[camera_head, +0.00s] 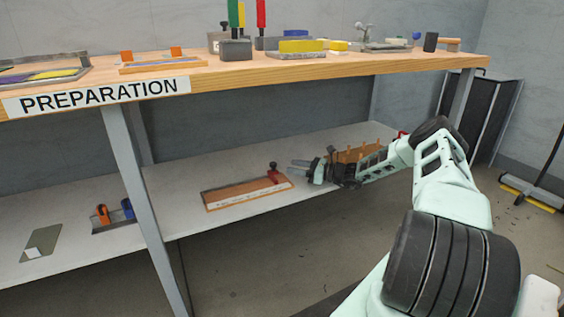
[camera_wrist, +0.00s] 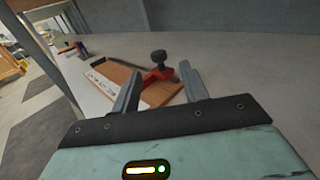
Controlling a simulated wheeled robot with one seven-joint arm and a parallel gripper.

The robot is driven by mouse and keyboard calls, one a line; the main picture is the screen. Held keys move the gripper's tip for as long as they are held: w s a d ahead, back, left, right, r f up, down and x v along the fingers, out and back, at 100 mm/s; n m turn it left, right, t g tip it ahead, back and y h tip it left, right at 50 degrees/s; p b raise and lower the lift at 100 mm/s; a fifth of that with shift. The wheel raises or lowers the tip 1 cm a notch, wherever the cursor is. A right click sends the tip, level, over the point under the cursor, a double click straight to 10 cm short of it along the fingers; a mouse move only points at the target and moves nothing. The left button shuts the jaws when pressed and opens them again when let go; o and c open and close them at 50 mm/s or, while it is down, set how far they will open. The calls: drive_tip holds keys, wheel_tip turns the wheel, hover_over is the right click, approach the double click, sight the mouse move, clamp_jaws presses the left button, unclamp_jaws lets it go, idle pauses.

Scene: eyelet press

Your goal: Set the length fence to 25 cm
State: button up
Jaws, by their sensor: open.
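The length fence is a red slider with a black knob (camera_wrist: 160,68), near one end of a wooden board (camera_wrist: 115,80) with a white scale strip. In the head view the red fence (camera_head: 273,174) is at the right end of the board (camera_head: 240,191) on the lower shelf. My gripper (camera_head: 300,168) is open and reaches in from the right, just right of the fence. In the wrist view its two fingers (camera_wrist: 160,85) point at the fence, one on each side in the picture, apparently without touching it. The scale's figures are too small to read.
The board lies on a white lower shelf (camera_head: 190,225) under a wooden bench top (camera_head: 300,68) labelled PREPARATION. A wooden rack (camera_head: 360,153) stands behind my arm. A holder with orange and blue handles (camera_head: 113,215) is at left, beyond a grey table leg (camera_head: 135,180).

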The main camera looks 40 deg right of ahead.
drive_tip(key=p+v, duration=0.1)
drive_tip(key=v, duration=0.7)
drive_tip(key=shift+s+d+p, duration=0.2)
drive_tip(key=shift+s+p, duration=0.1)
drive_tip(key=shift+s, duration=0.05)
